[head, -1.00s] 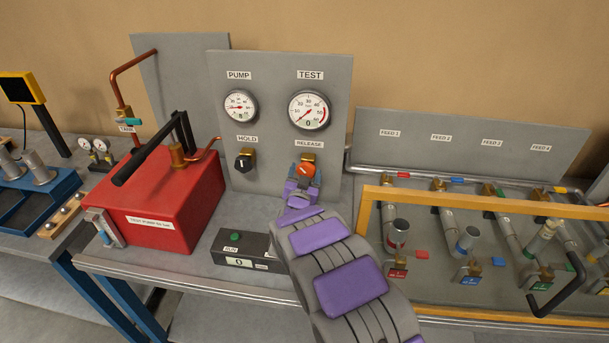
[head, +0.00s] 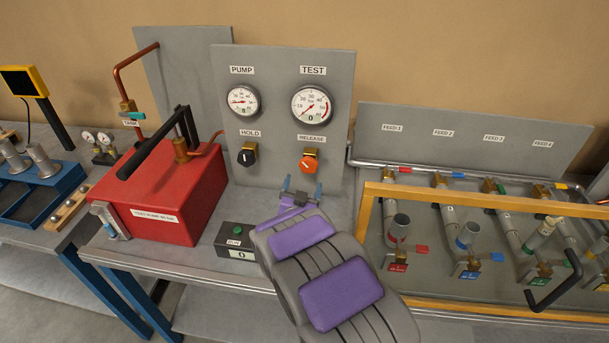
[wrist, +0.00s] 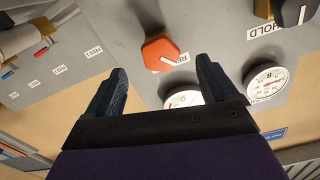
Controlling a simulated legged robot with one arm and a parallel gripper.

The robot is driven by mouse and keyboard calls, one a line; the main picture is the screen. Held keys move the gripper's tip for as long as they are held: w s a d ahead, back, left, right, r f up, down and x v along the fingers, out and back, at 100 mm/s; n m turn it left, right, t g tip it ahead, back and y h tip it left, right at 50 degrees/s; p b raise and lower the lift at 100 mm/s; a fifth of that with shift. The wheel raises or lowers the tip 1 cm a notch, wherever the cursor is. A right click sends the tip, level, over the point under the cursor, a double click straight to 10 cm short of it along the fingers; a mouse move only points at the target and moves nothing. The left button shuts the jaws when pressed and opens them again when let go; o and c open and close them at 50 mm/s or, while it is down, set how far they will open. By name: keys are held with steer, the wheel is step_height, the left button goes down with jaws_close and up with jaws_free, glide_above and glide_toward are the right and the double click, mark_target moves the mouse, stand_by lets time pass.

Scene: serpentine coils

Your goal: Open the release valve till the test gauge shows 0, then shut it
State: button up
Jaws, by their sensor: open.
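The release valve is an orange knob (head: 310,163) on a brass body, under the RELEASE label on the grey panel. In the wrist view the knob (wrist: 160,52) shows a white mark on the side toward its label. The test gauge (head: 312,105) above it shows 0, with its needle at the low end. In the wrist view the gauge (wrist: 184,98) is partly hidden by my gripper. My gripper (head: 303,190) is open and empty, below and in front of the knob, apart from it. In the wrist view the knob is just beyond the open fingers (wrist: 162,75).
The pump gauge (head: 243,101) and black HOLD knob (head: 247,156) are left of the release valve. An orange-framed feed rig (head: 450,195) is at right.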

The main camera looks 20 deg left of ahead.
steer(key=p+v, duration=0.1)
steer(key=v, duration=0.8)
